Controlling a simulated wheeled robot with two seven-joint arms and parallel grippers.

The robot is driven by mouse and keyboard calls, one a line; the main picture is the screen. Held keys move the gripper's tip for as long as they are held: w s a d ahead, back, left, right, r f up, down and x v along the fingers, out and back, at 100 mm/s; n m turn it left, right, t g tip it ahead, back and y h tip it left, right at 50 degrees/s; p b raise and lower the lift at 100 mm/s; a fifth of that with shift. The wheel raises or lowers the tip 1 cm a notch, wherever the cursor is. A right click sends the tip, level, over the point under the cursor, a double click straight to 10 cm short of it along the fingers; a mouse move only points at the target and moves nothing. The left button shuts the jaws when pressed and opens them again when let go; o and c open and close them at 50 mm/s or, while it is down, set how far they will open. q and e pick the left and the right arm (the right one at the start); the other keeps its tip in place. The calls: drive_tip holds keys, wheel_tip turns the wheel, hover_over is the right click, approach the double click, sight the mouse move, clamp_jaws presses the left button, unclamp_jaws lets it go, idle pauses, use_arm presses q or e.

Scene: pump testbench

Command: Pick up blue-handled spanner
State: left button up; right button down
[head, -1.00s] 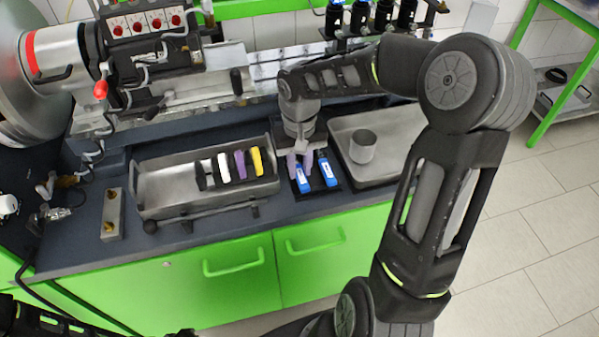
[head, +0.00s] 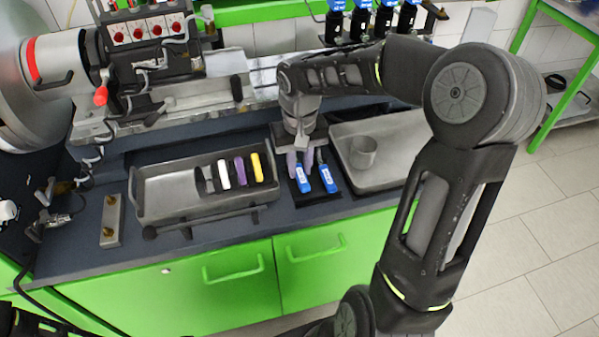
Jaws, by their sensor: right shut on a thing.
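Two blue-handled tools lie side by side on a small black mat (head: 316,199) on the bench. The left one is a blue-handled spanner (head: 302,181) and the right one is another blue handle (head: 327,179). My right gripper (head: 300,163) points down over the mat, its pale purple fingers on either side of the upper part of the left blue handle. It is shut on that spanner, which still appears to lie at the mat. The spanner's far end is hidden by the gripper. My left gripper is out of view.
A grey metal tray (head: 147,208) left of the mat holds black, white, purple and yellow handles. Right of the mat, another grey tray (head: 385,181) holds a grey cup (head: 363,152). Pump equipment (head: 145,30) stands behind. Green cabinet doors (head: 230,285) are below.

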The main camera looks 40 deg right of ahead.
sight(300, 171)
wheel_tip(300, 171, up, 7)
drive_tip(key=shift+r, duration=0.2)
idle(0.5)
drive_tip(key=c, duration=1.8)
unclamp_jaws()
clamp_jaws()
